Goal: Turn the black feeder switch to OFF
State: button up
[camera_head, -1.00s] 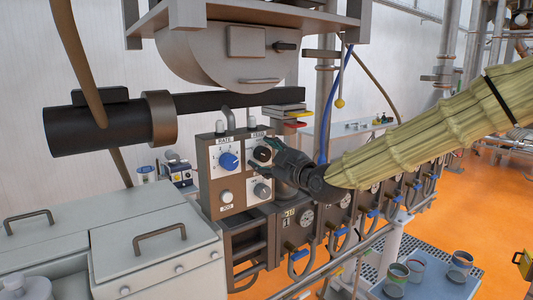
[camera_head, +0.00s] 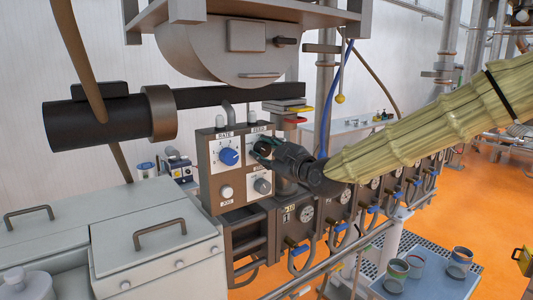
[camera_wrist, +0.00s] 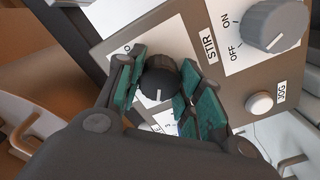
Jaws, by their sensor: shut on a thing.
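The black feeder switch (camera_wrist: 159,82) is a round knob with a white pointer line, seen in the wrist view. Its line points toward the bottom of that picture. My gripper (camera_wrist: 163,88) is shut on it, with green pads on both sides of the knob. In the head view, my gripper (camera_head: 264,149) reaches in from the right to the panel's upper right and covers most of the switch. The OFF mark of this switch is not readable; only part of a label shows beside the left finger.
The brown control panel (camera_head: 207,186) also carries a blue RATE knob (camera_head: 229,157), a grey STIR knob (camera_wrist: 275,25) close to my right finger, and a white JOG button (camera_wrist: 260,103). Gauges and pipes run below. A large black cylinder (camera_head: 100,122) lies above left.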

jog(key=m+b, duration=0.4)
jog(key=m, duration=0.1)
jog(key=shift+f+b, duration=0.1)
jog(key=shift+b, duration=0.25)
jog(key=m+b, duration=0.2)
jog(key=m, duration=0.1)
jog(key=shift+m, duration=0.4)
jog(key=shift+m+b, duration=0.55)
jog(key=shift+m, duration=0.55)
jog(key=shift+r, duration=0.25)
jog(key=o, duration=1)
jog(key=shift+d, duration=0.1)
jog(key=shift+f, duration=0.1)
jog(key=shift+s, duration=0.1)
